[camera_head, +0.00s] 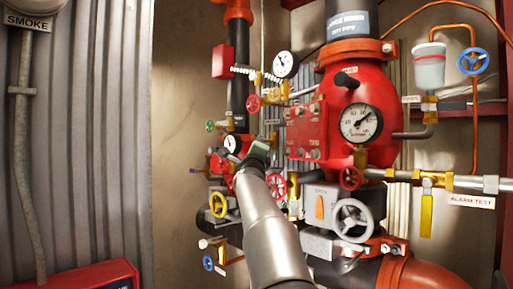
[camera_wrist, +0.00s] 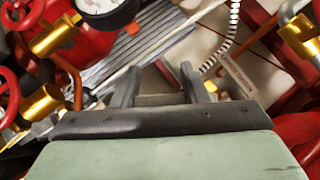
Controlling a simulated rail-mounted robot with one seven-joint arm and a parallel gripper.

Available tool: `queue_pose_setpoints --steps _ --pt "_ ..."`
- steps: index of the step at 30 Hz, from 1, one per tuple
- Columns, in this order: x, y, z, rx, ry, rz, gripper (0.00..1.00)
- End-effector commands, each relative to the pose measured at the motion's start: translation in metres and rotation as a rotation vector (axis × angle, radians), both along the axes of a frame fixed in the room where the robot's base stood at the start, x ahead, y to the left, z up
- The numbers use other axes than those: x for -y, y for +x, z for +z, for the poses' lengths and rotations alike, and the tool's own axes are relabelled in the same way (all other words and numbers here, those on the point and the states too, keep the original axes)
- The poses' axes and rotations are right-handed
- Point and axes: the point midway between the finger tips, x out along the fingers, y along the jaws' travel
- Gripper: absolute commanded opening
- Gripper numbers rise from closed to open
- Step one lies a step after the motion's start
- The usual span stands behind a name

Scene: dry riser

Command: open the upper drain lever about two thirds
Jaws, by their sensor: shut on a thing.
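My gripper (camera_head: 262,148) reaches in among the valves left of the large red valve body, at the end of my grey arm in the head view. In the wrist view my gripper's two dark fingers (camera_wrist: 160,84) stand a little apart, closed on a thin piece low between them. I take this piece to be the upper drain lever; it is mostly hidden by the fingers and the gripper's body. How far it is turned cannot be told. In the head view my gripper covers it.
The red valve body (camera_head: 368,85) carries a pressure gauge (camera_head: 361,122). A yellow lever (camera_head: 427,208) hangs by the ALARM TEST label (camera_head: 471,201). A grey handwheel (camera_head: 352,220) and a red handwheel (camera_head: 276,187) sit close to my arm. Corrugated wall (camera_head: 95,130) lies left.

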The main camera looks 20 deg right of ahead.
Motion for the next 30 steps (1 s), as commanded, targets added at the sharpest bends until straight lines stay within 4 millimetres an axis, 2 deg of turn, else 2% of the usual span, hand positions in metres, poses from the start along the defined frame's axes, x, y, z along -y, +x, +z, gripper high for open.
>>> queue_pose_setpoints --steps 8,9,11,23,26,30 --pt "0.000 0.000 0.000 0.000 0.001 -0.001 0.17" --pt "0.000 0.000 0.000 0.000 0.001 -0.001 0.45" --pt "0.000 0.000 0.000 0.000 0.001 0.000 0.62" --pt "-0.003 -0.006 -0.006 0.001 0.002 0.001 0.62" --pt "-0.011 -0.018 -0.014 0.002 0.001 0.003 0.62" --pt "-0.026 -0.044 -0.027 0.003 0.001 0.002 0.62"
